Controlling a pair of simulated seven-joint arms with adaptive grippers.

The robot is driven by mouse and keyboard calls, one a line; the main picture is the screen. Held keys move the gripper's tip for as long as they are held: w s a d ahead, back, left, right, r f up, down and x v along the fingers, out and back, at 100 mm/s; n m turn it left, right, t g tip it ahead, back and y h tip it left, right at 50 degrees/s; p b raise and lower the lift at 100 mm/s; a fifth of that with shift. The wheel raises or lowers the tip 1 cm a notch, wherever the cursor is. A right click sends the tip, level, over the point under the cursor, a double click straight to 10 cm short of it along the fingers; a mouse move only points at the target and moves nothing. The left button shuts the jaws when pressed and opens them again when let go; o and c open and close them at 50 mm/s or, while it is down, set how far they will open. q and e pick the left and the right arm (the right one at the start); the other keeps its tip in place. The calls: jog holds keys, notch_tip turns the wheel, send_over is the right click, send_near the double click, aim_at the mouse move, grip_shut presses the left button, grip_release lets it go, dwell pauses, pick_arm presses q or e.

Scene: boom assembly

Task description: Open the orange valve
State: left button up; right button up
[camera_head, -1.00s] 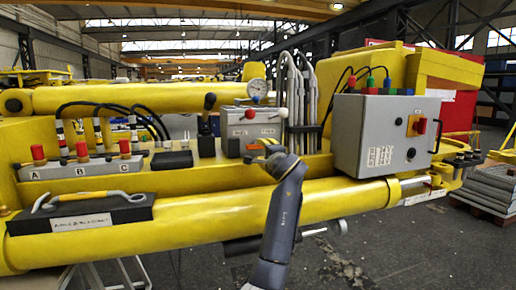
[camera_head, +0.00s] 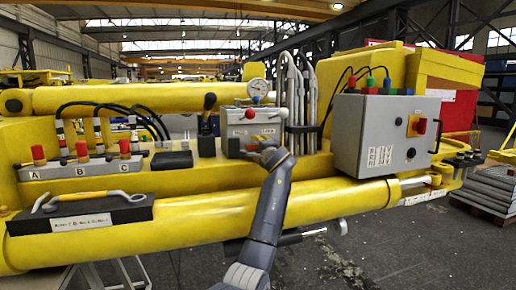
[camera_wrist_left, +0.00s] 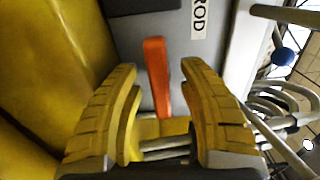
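The orange valve handle (camera_wrist_left: 157,75) shows upright in the left wrist view, beside a grey panel with a label reading "ROD". My left gripper (camera_head: 263,149) is in front of this spot. In the left wrist view its yellow ridged fingers (camera_wrist_left: 159,68) are apart, one on each side of the handle in the picture. Gaps show on both sides, and I see no contact. How deep the handle sits between them is unclear. My right gripper is not in view.
A gauge (camera_head: 258,88) and grey hoses (camera_head: 291,95) stand close above and right of the gripper. A control box (camera_head: 387,133) is further right. A yellow cylinder (camera_head: 340,200) runs below. Red-capped levers (camera_head: 80,152) and a black tray (camera_head: 80,215) are at left.

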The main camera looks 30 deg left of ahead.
pick_arm(q)
grip_shut()
